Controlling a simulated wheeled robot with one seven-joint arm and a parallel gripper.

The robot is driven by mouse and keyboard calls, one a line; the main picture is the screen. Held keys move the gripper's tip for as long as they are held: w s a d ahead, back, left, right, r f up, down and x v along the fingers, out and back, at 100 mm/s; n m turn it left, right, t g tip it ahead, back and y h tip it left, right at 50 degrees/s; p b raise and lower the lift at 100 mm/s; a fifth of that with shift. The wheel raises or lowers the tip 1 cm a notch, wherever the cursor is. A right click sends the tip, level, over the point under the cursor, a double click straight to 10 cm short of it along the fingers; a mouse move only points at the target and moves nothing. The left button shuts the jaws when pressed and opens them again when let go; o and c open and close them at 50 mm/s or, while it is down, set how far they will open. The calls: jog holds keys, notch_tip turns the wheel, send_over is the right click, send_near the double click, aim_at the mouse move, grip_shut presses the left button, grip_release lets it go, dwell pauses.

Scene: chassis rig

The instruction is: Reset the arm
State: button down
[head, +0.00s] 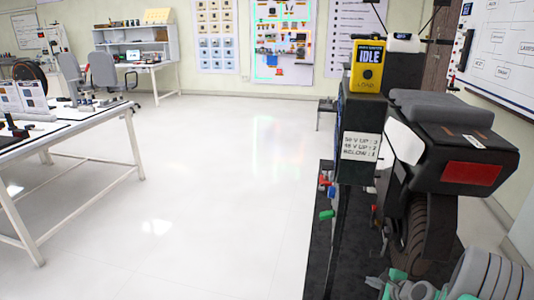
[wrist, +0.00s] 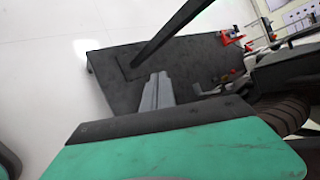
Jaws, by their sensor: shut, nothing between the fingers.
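My gripper (head: 378,284) shows at the bottom right edge of the head view, low beside the rear wheel of the motorcycle (head: 450,145). It is partly cut off by the frame. In the wrist view, grey shut fingers (wrist: 156,92) stick out past a black and green housing, over the dark platform (wrist: 110,75). Nothing shows between them. My grey and green arm fills the lower right corner of the head view.
A black post with a yellow "IDLE" box (head: 368,66) and a white label stands left of the motorcycle. Red, blue and green connectors (head: 327,190) hang on its side. A white workbench (head: 75,125) stands at the left. The pale floor (head: 220,190) between is clear.

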jog(key=s+a+r+n+g+p, duration=0.2)
jog(key=s+a+r+n+p, duration=0.35)
jog(key=r, duration=0.85)
jog(key=s+a+r+n+g+p, duration=0.2)
jog(key=a+r+n+p, duration=0.5)
jog(key=a+r, duration=0.55)
jog(key=s+a+r+n+g+h+p, duration=0.1)
jog(key=s+r+n+p, duration=0.3)
jog(key=s+r, duration=0.4)
jog(key=s+a+r+n+g+h+p, duration=0.1)
jog(key=s+a+r+n+p, duration=0.3)
jog(key=s+r, duration=0.4)
jog(key=shift+s+r+n+g+p, duration=0.2)
jog(key=shift+r+n+g+p, duration=0.15)
jog(key=shift+r+n, duration=0.35)
jog(key=shift+a+r, duration=0.1)
